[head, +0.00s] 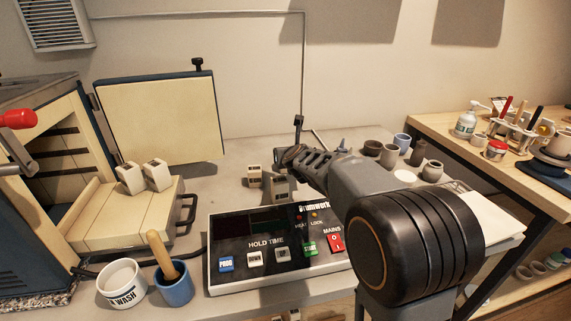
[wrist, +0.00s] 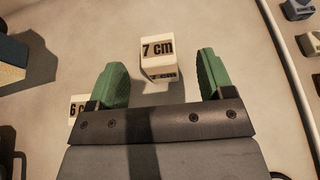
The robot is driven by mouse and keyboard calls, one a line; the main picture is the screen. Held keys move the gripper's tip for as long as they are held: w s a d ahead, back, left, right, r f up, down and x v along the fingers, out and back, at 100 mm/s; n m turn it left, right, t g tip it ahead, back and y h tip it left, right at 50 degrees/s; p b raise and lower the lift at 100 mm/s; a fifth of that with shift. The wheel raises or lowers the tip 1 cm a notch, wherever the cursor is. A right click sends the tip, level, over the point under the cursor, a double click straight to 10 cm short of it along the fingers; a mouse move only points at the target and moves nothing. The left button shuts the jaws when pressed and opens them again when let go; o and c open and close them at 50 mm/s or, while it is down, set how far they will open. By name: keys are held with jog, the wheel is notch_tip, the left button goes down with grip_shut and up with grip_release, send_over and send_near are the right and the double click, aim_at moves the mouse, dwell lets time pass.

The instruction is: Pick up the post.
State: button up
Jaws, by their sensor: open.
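A cream block-shaped post marked "7 cm" (wrist: 158,58) stands on the grey table in the wrist view. My gripper (wrist: 161,72) is open, with its green fingers apart to the left and right of this post. The post lies in the gap toward the fingertips, and neither finger visibly touches it. A second post marked "6 cm" (wrist: 77,106) is partly hidden behind the left finger. In the head view, two small posts stand on the table below my gripper, one at the left (head: 254,176); their labels are too small to read.
A control box (head: 225,285) stands in front of the posts. Two more posts (head: 143,176) sit on the cream kiln slab at left. Small pots (head: 389,155) stand to the right. A white bowl (head: 122,284) and blue cup (head: 174,288) are front left.

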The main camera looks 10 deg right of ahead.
jog(key=shift+f+x, duration=0.2)
jog(key=shift+x, duration=2.4)
jog(key=shift+s+a, duration=0.1)
jog(key=shift+a, duration=0.1)
jog(key=c, duration=1)
jog(key=shift+c, duration=0.5)
jog(key=shift+r, duration=0.15)
